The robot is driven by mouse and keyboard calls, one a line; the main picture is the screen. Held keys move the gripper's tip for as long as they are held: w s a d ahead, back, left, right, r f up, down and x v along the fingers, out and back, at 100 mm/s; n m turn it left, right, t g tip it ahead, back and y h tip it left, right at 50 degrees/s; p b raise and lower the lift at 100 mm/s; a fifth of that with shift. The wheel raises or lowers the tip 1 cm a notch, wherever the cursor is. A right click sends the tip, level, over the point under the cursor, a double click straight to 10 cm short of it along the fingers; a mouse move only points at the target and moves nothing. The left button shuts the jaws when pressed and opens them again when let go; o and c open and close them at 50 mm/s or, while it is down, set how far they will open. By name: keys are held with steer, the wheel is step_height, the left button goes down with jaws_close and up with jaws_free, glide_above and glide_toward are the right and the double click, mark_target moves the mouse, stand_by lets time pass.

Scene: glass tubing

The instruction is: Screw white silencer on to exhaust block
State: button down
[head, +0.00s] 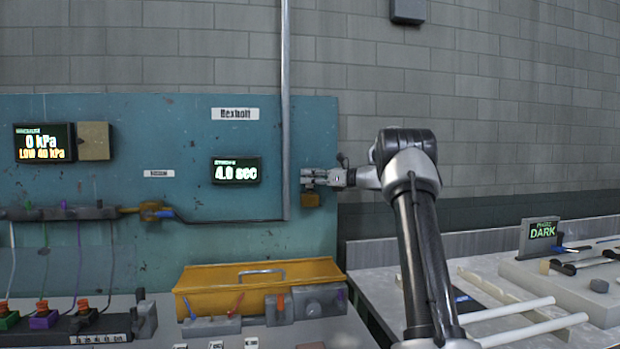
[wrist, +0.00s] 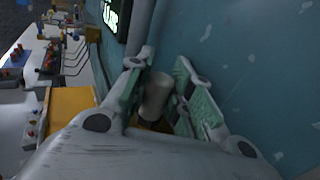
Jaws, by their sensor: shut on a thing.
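My gripper (head: 312,178) is at the right edge of the teal panel, level with the lower part of the timer display. In the wrist view, my gripper (wrist: 162,78) is shut on the white silencer (wrist: 156,98), a pale rounded cylinder between the green-padded fingers. A small brass-coloured block (head: 311,200), which looks like the exhaust block, sits directly below the fingers against the panel. A dark yellow-brown part (wrist: 150,125) shows just past the silencer in the wrist view. I cannot tell whether silencer and block touch; the fingers hide the silencer in the head view.
A vertical grey pipe (head: 285,120) runs down the panel just left of my gripper. The timer display (head: 236,171) reads 4.0 sec. White tubes (head: 500,310) lie on the right bench, near a display reading DARK (head: 541,231).

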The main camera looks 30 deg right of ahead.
steer(key=m+t+h, duration=0.1)
steer(key=h, duration=0.1)
steer(key=m+t+h, duration=0.1)
steer(key=m+h, duration=0.1)
steer(key=m+t+h, duration=0.1)
steer(key=shift+s+a+t+h, duration=0.1)
steer(key=shift+a+t+h, duration=0.2)
steer(key=shift+h, duration=0.1)
steer(key=m+h, duration=0.2)
steer(key=shift+d+t+h, duration=0.25)
steer(key=shift+t+h, duration=0.05)
steer(key=shift+t, duration=0.1)
steer(key=c, duration=1.3)
jaws_free()
steer(key=shift+o, duration=0.2)
